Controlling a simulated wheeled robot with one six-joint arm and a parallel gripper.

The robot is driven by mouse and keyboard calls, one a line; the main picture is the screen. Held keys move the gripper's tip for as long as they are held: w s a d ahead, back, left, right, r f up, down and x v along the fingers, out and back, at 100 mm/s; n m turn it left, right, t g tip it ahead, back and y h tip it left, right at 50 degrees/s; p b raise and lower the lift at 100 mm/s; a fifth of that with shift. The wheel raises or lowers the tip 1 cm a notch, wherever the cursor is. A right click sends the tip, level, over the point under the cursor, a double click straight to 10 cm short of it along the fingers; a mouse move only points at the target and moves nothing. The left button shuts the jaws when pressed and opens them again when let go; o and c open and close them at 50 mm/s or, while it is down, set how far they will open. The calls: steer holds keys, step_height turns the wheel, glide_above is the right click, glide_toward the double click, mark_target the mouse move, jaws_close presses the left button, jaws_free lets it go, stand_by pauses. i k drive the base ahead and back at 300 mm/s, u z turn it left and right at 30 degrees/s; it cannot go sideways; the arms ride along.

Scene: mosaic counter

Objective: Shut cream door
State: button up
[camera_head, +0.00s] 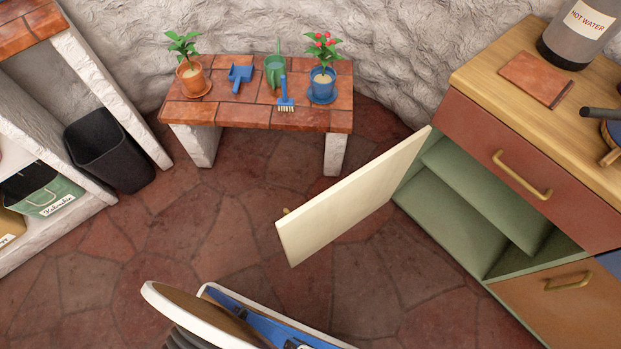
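The cream door (352,198) stands wide open, swung out from the left side of the cabinet on the right. Its plain cream face is toward me. A small brass knob (286,211) shows past its far left edge. The open compartment (485,205) is green inside, with a shelf, and looks empty. My arm shows at the bottom of the view, in white, blue and brown parts, below and apart from the door. I cannot make out my gripper's fingers in this view.
A low tiled bench (260,115) with potted plants and tools stands behind the door. A black bin (108,150) stands at left. The stone floor (190,250) is clear.

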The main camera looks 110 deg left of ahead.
mark_target(303, 232)
steer(key=k, duration=0.9)
steer(key=u, duration=1.65)
steer(key=k, duration=1)
steer(key=u, duration=0.3)
steer(key=i, duration=0.6)
steer(key=u, duration=0.15)
